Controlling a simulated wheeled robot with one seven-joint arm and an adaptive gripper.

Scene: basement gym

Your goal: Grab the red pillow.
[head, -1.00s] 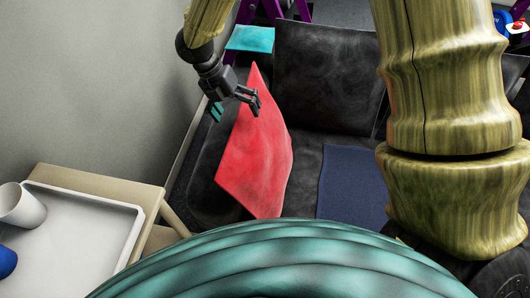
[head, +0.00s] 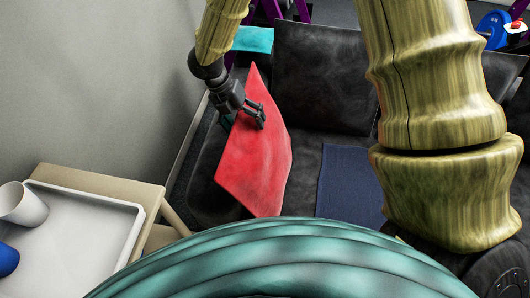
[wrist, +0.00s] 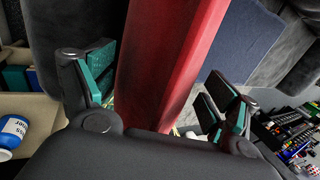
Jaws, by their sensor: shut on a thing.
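The red pillow (head: 252,168) stands tilted on the left part of the dark sofa seat in the head view, against the sofa's left arm. My gripper (head: 259,117) is at the pillow's upper part, coming from the upper left. In the wrist view the pillow (wrist: 165,65) runs between the two fingers of my gripper (wrist: 160,95), edge-on and filling much of the space between them. My gripper is shut on the pillow. The part of the pillow nearest the palm is hidden.
A dark blue cloth (head: 348,185) lies on the sofa (head: 325,80) right of the pillow. A small table at lower left bears a white tray (head: 90,225) with a white cup (head: 22,205) and a blue thing.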

